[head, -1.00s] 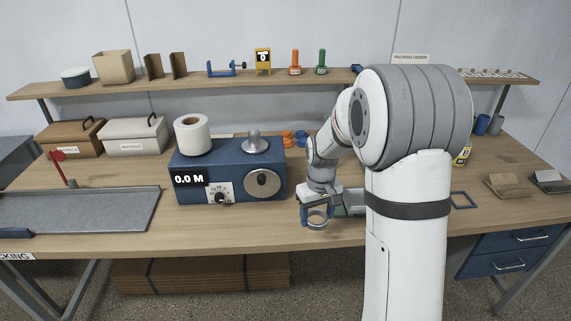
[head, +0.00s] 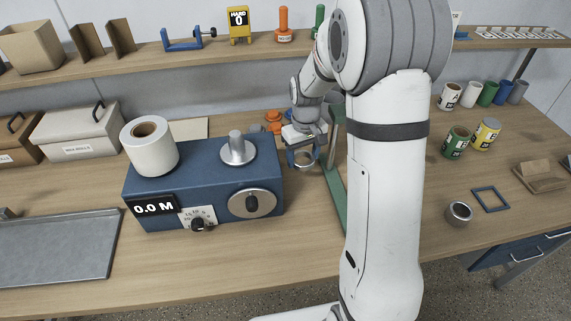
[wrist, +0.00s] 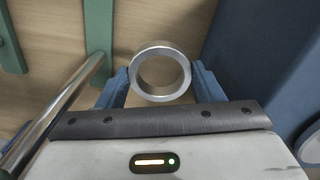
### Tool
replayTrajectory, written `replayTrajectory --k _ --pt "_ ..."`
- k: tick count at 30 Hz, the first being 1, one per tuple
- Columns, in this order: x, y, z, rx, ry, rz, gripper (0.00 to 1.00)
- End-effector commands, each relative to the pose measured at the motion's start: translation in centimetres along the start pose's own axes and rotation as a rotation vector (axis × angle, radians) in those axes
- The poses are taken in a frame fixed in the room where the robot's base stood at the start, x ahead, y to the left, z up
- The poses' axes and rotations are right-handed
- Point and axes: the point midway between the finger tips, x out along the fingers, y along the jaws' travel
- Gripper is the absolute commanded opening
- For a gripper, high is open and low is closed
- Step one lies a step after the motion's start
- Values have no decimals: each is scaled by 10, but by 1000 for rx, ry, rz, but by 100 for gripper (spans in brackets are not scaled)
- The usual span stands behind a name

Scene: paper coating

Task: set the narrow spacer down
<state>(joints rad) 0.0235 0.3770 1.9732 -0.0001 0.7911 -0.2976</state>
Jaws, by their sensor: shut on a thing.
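The narrow spacer (head: 305,160), a short silvery metal ring, is held at my gripper (head: 303,157), just right of the blue metering machine. In the wrist view the ring (wrist: 160,51) sits between the two blue fingertips, its open bore showing the surface beyond. My gripper (wrist: 160,75) is shut on it. The wooden bench (head: 290,240) lies below; I cannot tell how large the gap under the ring is. A second, taller metal ring (head: 459,213) stands on the bench at the right, apart from my gripper.
The blue machine (head: 165,205) stands close on the left, with a paper roll (head: 149,147) on top. A green frame (head: 335,178) is close on the right, partly behind my arm. Orange pieces (head: 273,121) lie behind. A blue square frame (head: 490,199) lies at right.

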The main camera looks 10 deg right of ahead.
Motion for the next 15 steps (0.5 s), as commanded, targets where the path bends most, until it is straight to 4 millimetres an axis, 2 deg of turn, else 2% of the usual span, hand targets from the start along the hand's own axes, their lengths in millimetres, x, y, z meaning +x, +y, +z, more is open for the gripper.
replayTrajectory --k 6,15 --pt "41 -4 0 -10 -5 -2 39" --pt "69 -7 -1 -16 -4 -1 39"
